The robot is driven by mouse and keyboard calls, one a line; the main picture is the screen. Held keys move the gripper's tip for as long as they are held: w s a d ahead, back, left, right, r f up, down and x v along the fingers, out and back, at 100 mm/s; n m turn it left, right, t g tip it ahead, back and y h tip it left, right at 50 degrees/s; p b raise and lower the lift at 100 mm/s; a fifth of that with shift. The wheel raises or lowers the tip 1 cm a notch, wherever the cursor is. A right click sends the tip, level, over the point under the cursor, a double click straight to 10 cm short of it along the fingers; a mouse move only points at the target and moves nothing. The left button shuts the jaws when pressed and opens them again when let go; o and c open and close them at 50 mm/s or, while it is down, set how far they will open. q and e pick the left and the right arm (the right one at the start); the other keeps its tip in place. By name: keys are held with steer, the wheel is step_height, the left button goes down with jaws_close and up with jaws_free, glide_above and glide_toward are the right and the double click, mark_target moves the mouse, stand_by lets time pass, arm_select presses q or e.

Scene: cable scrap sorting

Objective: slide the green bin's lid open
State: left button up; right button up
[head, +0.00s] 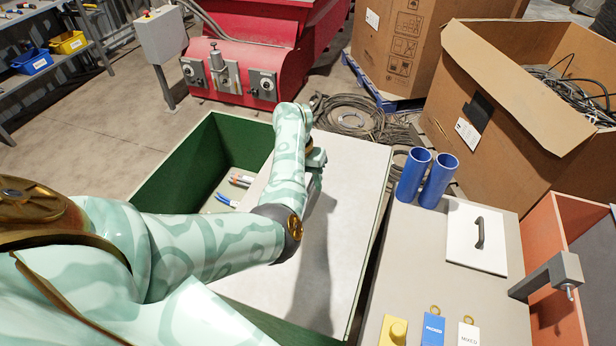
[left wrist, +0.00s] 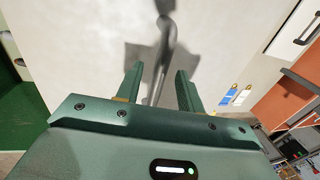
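The green bin (head: 187,160) stands in front of me in the head view. Its pale grey lid (head: 345,190) covers the right part; the left part is uncovered, with a few small items inside. My left arm reaches over the lid, and my left gripper (head: 317,160) is above it, partly hidden by my wrist. In the left wrist view my left gripper (left wrist: 159,78) is open, with a grey bar handle (left wrist: 167,35) on the lid showing between its fingers and gaps on both sides. The handle is not clear in the head view. My right gripper is not in view.
Right of the bin is a table (head: 405,265) with two blue tubes (head: 425,178), a white panel with a black handle (head: 477,237), and yellow, blue and white blocks. An orange bin (head: 560,270) and cardboard boxes (head: 520,110) stand farther right. Cable coils (head: 350,115) lie behind.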

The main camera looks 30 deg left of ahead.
arm_select(q)
steer(key=a+r+p, duration=0.3)
steer(key=r+p, duration=0.4)
steer(key=r, duration=0.9)
steer(key=shift+s, duration=0.4)
